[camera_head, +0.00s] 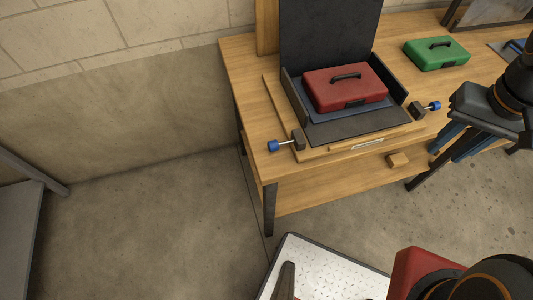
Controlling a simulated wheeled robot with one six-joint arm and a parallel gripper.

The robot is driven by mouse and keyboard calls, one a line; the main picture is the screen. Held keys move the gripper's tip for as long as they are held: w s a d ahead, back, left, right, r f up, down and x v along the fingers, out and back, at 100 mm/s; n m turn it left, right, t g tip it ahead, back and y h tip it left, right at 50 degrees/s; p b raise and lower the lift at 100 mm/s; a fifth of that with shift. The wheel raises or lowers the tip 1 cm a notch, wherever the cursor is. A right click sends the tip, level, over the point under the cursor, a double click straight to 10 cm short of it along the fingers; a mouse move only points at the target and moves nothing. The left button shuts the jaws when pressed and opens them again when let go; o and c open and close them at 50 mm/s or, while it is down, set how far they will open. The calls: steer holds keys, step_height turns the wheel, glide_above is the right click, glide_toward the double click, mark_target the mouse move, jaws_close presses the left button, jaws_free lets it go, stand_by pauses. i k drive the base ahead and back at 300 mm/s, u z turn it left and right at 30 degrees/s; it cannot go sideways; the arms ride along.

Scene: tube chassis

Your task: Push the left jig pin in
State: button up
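The left jig pin has a blue knob (273,146) and stands at the left front of the wooden jig board (275,96). A length of its silver shaft shows between the knob and a dark block (299,139). The right jig pin (433,106) has a blue knob beside another dark block (417,111); less of its shaft shows. A red case (345,88) with a dark handle sits in the open dark tray (355,127) between them. My gripper (443,151) has blue fingers that look apart and empty. It is at the right, in front of the bench and far from the left pin.
A green case (437,53) stands at the back right of the wooden bench (238,68). A dark upright panel (328,32) stands behind the red case. The floor (160,220) left of the bench is clear.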

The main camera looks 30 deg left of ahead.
mark_target(272, 145)
steer(key=k, duration=0.4)
steer(key=u, duration=1.35)
steer(key=i, duration=0.5)
steer(key=u, duration=0.05)
steer(key=k, duration=0.5)
steer(key=z, duration=2.15)
steer(key=k, duration=0.8)
steer(key=u, duration=1.55)
